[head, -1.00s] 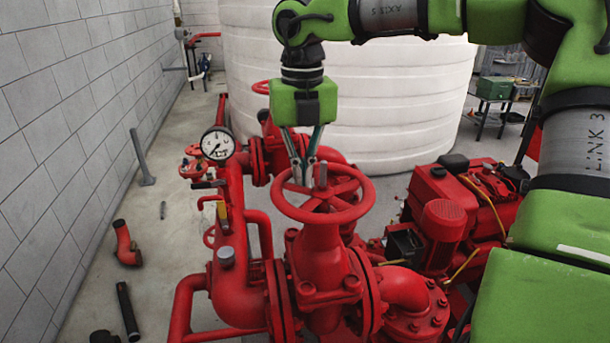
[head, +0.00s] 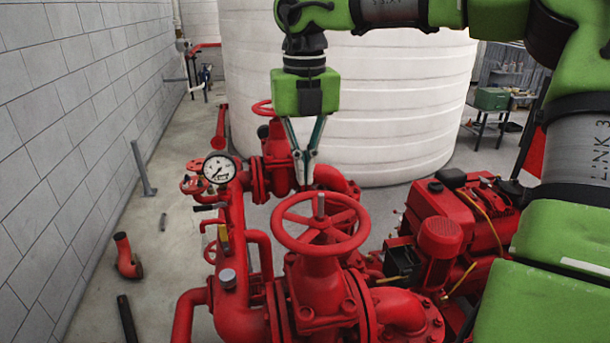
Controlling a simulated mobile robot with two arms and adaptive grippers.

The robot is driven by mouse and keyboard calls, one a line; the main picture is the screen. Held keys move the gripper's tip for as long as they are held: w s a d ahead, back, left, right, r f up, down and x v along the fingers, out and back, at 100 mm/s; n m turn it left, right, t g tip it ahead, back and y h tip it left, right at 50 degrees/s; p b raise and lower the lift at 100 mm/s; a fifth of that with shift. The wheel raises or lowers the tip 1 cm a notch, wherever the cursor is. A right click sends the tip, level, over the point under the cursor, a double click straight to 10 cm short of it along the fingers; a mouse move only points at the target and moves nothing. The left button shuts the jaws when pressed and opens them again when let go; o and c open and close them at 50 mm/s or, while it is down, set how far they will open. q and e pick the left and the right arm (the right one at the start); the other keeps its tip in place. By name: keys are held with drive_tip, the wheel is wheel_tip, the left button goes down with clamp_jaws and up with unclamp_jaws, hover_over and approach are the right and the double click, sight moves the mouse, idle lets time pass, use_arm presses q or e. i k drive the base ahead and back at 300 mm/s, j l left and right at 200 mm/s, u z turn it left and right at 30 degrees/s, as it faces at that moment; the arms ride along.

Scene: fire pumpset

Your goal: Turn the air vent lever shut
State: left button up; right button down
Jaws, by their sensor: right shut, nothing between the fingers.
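My right gripper (head: 304,183), green with grey fingers, points down with its fingertips together and nothing between them. In the picture its tips lie just above the far rim of the large red handwheel (head: 320,243); I cannot tell the exact depth gap. A small yellow lever (head: 223,239) stands upright on the red pipe left of the handwheel. A short dark-handled lever (head: 209,207) sticks out left, just below the pressure gauge. I cannot tell for certain which is the air vent lever. The right gripper is apart from both. My left gripper is not in view.
The white-faced pressure gauge (head: 219,168) sits on the pipe above the levers. A big white tank (head: 400,120) stands behind, and a red engine (head: 455,235) is at right. A grey block wall (head: 70,130) runs along the left, with floor beside it.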

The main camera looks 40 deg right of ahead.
sight(224, 239)
drive_tip(key=k, duration=1)
